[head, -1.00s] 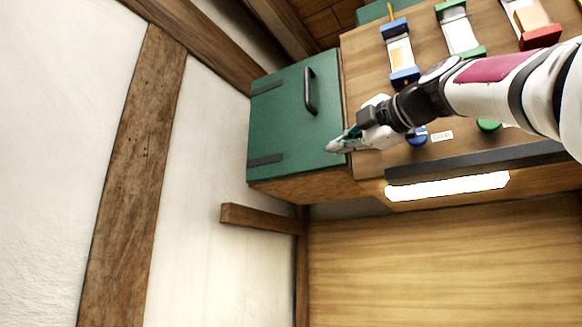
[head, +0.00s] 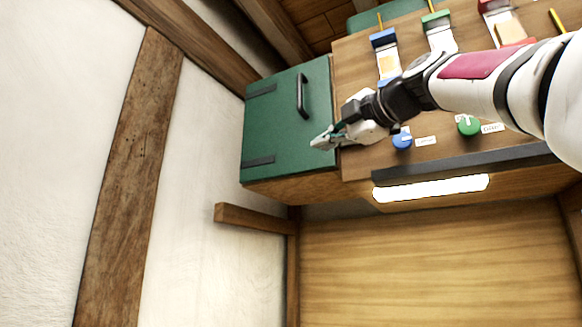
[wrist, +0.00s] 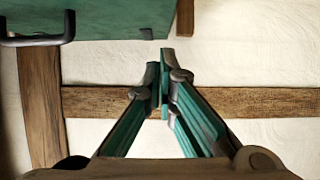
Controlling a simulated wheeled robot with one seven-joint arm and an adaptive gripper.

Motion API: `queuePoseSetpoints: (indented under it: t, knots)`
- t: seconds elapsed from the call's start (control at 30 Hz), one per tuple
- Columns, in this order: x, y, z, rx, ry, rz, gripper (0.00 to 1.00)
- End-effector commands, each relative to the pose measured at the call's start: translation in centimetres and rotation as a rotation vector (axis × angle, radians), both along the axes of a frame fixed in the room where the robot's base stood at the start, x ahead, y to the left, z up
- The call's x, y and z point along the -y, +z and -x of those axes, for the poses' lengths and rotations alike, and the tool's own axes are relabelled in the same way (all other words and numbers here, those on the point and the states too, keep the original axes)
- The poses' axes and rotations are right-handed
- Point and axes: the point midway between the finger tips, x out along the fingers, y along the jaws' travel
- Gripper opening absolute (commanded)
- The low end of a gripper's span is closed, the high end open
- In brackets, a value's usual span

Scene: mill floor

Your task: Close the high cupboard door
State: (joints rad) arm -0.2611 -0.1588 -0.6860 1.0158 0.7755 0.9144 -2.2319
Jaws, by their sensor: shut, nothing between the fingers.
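The high cupboard's green door (head: 288,120) hangs at the upper middle of the head view, with dark hinge straps on its left side. Its black bar handle (head: 302,96) is near the upper right. The door looks flush or nearly flush with the wooden cupboard (head: 300,187); a small gap cannot be ruled out. My gripper (head: 320,144) is shut and empty, in front of the door's lower right corner. In the wrist view the fingertips (wrist: 164,62) are together just below the door's edge (wrist: 110,22). Whether they touch it is unclear.
Right of the door is a wooden panel (head: 352,55) with coloured holders and blue (head: 402,141) and green (head: 468,125) knobs. A lit lamp (head: 430,188) is mounted below it. A wooden beam (head: 250,218) juts out under the cupboard. White wall lies to the left.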

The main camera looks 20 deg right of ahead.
Motion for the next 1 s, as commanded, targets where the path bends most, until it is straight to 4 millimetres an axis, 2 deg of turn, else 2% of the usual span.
queuePoseSetpoints:
  t: [0.03, 0.3, 0.5, 0.67, 1.0]
  knots:
    - [1.0, 0.1, 0.7, 0.002, -0.007, 0.0, 0.0]
    - [4.7, 0.3, 3.4, 0.002, -0.005, -0.002, 0.0]
    - [7.0, 0.2, 4.9, 0.002, -0.004, -0.002, 0.0]
    - [7.7, 0.2, 5.4, 0.001, -0.003, 0.0, 0.0]
    - [7.9, 0.1, 5.5, 0.002, -0.004, 0.0, 0.0]
